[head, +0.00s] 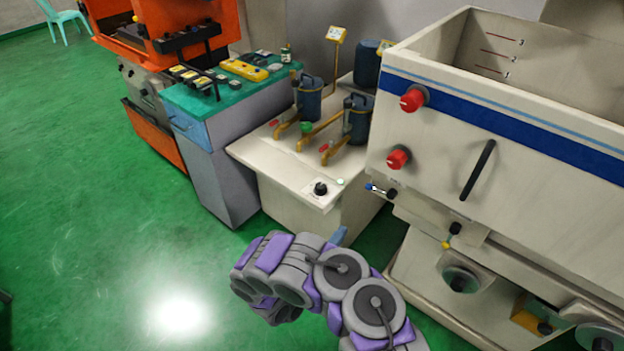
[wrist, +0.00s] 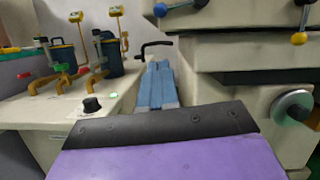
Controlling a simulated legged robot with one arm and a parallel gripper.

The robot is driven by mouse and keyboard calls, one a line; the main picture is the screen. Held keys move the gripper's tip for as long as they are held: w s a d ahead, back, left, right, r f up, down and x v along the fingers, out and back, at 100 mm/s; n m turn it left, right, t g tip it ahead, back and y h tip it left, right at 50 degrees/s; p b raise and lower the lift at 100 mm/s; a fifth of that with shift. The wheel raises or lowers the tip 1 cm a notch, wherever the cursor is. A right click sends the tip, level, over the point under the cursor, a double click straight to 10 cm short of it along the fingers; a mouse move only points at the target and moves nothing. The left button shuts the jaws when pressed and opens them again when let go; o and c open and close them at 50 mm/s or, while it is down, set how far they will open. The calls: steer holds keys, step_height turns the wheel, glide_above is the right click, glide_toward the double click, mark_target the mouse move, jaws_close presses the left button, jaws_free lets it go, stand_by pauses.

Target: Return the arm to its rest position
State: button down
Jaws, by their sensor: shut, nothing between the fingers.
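My gripper (wrist: 157,88) shows in the wrist view as two blue fingers lying side by side, shut with nothing between them. They point forward toward the gap between the white pump bench and the large white machine. In the head view my arm is bent at the lower middle. Only a small blue part of the gripper (head: 339,236) shows there, beyond the purple and grey links. It is in front of the bench's near right side, apart from it as far as I can tell.
The large white machine (head: 500,150) with red knobs (head: 398,158) stands close on the right. The pump bench (head: 290,182) holds blue filters (head: 308,100). A grey cabinet (head: 228,165) and orange machine (head: 150,100) stand further left. Green floor (head: 90,220) is free at left.

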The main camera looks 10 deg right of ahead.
steer(key=s+d+r+m+g+h, duration=0.25)
steer(key=d+r+m+g, duration=0.25)
steer(key=r, duration=0.3)
steer(key=s+d+r+m+g+h, duration=0.25)
steer(key=d+r+m+g, duration=0.2)
steer(key=r, duration=0.35)
steer(key=s+d+r+m+g+y, duration=0.3)
steer(key=s+d+r+m+g, duration=0.2)
steer(key=s+r+m+g, duration=0.5)
steer(key=s+a+r+m+g+y, duration=0.1)
steer(key=s+a+m+g+y, duration=0.25)
steer(key=s+m+y, duration=0.8)
steer(key=s+a+n+t+y, duration=0.2)
steer(key=s+a, duration=0.3)
steer(key=a, duration=0.4)
steer(key=s+a+n+t+y, duration=0.1)
steer(key=s+a+t+y, duration=0.4)
steer(key=a, duration=0.4)
steer(key=shift+a+n, duration=0.2)
steer(key=shift+n, duration=0.2)
steer(key=shift+s+r, duration=0.1)
